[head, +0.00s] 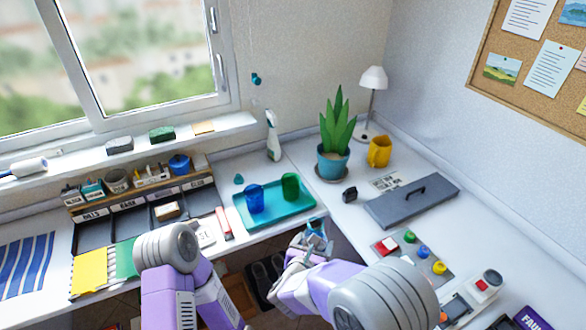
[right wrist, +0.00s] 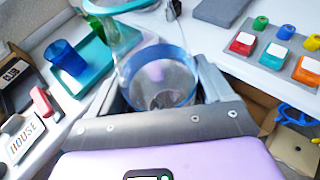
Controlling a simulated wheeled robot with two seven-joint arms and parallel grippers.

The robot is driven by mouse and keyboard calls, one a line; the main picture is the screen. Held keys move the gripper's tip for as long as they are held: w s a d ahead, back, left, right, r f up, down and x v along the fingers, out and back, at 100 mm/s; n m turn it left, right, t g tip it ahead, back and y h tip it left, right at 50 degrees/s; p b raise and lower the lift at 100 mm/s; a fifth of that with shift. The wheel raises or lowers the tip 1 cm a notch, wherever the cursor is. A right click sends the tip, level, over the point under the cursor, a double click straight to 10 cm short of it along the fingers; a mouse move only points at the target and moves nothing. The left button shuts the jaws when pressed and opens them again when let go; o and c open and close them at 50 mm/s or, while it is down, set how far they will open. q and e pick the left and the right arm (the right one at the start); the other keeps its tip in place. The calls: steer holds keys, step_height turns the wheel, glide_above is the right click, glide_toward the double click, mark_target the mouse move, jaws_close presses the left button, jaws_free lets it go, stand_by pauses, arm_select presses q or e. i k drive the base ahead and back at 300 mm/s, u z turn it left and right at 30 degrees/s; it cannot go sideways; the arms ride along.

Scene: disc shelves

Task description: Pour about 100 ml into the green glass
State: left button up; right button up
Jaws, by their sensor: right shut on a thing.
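The green glass (head: 290,186) stands on the right part of a teal tray (head: 275,215), with the blue glass (head: 255,199) to its left. In the right wrist view the blue glass (right wrist: 66,58) is clear, and the green glass (right wrist: 97,24) is partly hidden behind a clear vessel (right wrist: 160,82) with a blue band. My right gripper (head: 313,236) is shut on this vessel, in front of and apart from the tray. How much the vessel holds is unclear. My left arm shows at lower left, but its gripper is out of view.
Coloured buttons (head: 410,236) lie at right. Labelled bins (head: 130,222) are at left.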

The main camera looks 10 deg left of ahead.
mark_target(291, 181)
steer(key=i, duration=1.15)
